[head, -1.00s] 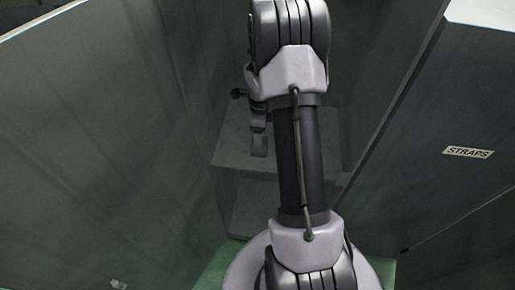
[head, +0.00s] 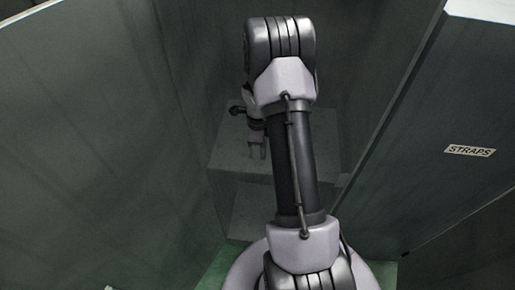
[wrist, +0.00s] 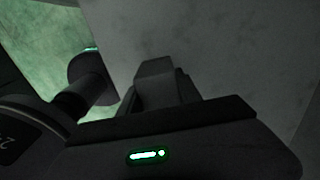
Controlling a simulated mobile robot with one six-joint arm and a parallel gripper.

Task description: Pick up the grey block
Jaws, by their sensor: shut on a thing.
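My gripper (head: 257,153) reaches down behind my arm in the head view, over the top of a grey step-like box. Its jaws are shut on a small grey thing, which I take to be the grey block. In the wrist view, a blunt grey shape (wrist: 155,68) stands at the jaws, against a broad pale grey surface. The dim light makes it hard to tell the block from the fingers, and its far side is hidden.
The grey box (head: 255,207) stands between tall dark panels. The left panel (head: 90,140) and the right panel, with a STRAPS label (head: 469,151), leave a narrow space around my arm. Green floor (wrist: 40,35) shows in the wrist view.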

